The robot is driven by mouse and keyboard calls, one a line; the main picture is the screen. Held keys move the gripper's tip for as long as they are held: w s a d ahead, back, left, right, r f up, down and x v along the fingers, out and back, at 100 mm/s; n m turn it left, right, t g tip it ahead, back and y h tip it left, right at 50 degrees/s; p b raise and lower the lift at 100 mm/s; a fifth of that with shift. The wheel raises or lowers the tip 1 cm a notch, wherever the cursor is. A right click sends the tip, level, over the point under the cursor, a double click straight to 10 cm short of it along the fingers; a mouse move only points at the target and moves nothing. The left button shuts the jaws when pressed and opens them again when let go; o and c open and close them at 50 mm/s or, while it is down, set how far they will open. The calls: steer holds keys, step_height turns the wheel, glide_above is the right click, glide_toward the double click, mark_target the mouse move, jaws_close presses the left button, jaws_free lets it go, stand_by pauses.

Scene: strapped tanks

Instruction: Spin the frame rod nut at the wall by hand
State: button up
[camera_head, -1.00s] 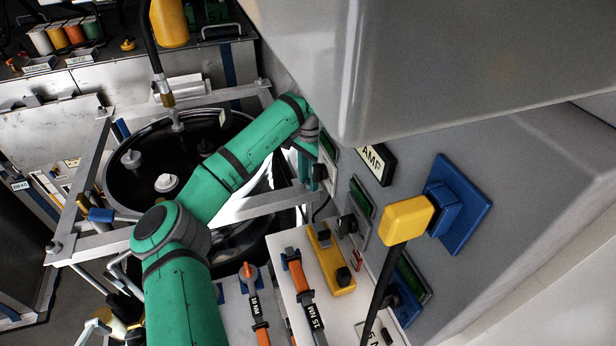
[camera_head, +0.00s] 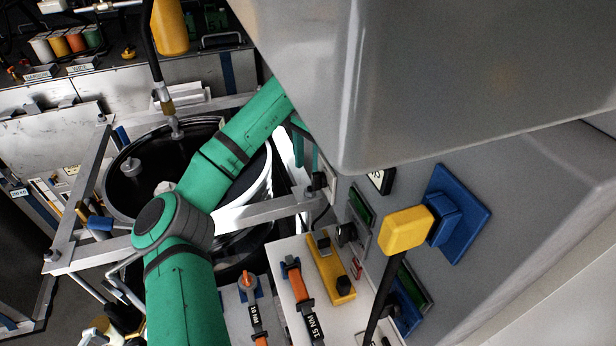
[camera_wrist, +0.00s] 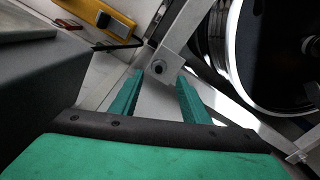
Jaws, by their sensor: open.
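In the wrist view, a small dark round nut or bolt head (camera_wrist: 158,67) sits on the grey metal bracket at the frame corner by the wall. My gripper (camera_wrist: 160,77) has its two green fingers spread, with the fingertips on either side of and just below this nut in the picture. Nothing shows between the fingers; whether they touch the bracket I cannot tell. In the head view, the metal frame bar (camera_head: 262,212) runs to the wall panel. My green arm reaches past it, and my gripper is mostly hidden behind the grey housing.
The large grey housing (camera_head: 450,80) overhangs the arm. A black tank (camera_head: 150,185) stands inside the frame. A yellow-headed lever (camera_head: 406,230), a yellow tool (camera_head: 333,268) and orange torque wrenches (camera_head: 296,280) are at the right and front.

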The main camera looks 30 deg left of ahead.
step_height(320, 180, up, 3)
steer(key=shift+d, duration=0.15)
stand_by(0.3)
